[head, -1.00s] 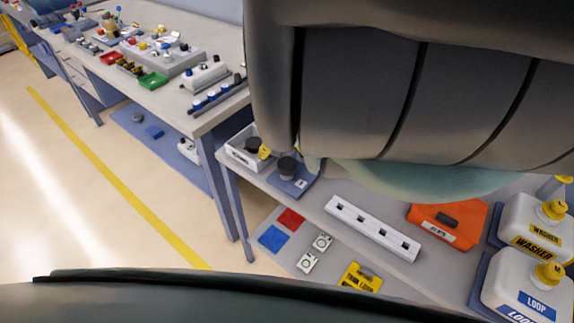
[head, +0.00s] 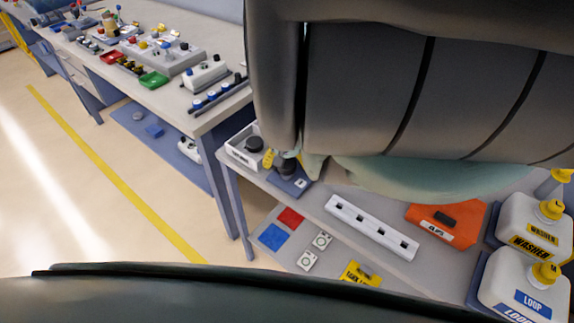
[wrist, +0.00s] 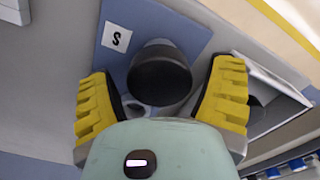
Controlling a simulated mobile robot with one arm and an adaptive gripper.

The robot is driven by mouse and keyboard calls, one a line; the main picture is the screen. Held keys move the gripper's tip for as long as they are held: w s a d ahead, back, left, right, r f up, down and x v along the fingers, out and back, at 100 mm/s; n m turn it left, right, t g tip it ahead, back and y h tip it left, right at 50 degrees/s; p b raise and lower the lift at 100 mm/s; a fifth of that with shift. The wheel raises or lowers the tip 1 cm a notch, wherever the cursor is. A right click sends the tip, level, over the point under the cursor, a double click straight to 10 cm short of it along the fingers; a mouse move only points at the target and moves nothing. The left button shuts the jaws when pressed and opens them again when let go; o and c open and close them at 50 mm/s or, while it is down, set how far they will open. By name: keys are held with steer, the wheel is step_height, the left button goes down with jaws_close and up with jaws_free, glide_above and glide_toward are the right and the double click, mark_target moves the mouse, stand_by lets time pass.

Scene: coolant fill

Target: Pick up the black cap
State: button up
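A black cap (wrist: 160,80) stands on a blue pad (wrist: 116,18) marked "S". It lies between the two yellow fingers of my gripper (wrist: 163,92) in the wrist view. The fingers are spread, with a visible gap on each side of the cap. In the head view, the cap (head: 287,168) is partly hidden by my gripper (head: 283,158), and the pad (head: 300,184) shows below it. A second black cap-like piece (head: 254,144) sits in a white labelled tray (head: 240,157) to the left. The tray (wrist: 282,112) is also close to the right finger in the wrist view.
A white strip with square holes (head: 370,228), an orange case (head: 446,222), and WASHER (head: 530,222) and LOOP (head: 524,283) jugs stand to the right. A lower shelf holds red (head: 290,217) and blue (head: 274,237) squares. My arm hides much of the bench's back.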

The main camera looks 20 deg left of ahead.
mark_target(287, 164)
steer(key=c, duration=0.9)
steer(key=shift+r, duration=0.15)
steer(key=shift+r, duration=0.65)
steer(key=shift+s+d+r, duration=0.1)
steer(key=shift+s+r, duration=0.15)
steer(key=shift+r, duration=0.4)
steer(key=shift+s+d+r, duration=0.1)
steer(key=shift+s+r, duration=0.1)
steer(key=shift+r, duration=0.4)
steer(key=s+d+r+p, duration=0.1)
steer(key=s+d+p, duration=0.3)
steer(key=s+p, duration=0.5)
steer(key=s, duration=0.5)
steer(key=shift+s+p, duration=0.2)
steer(key=shift+p, duration=0.1)
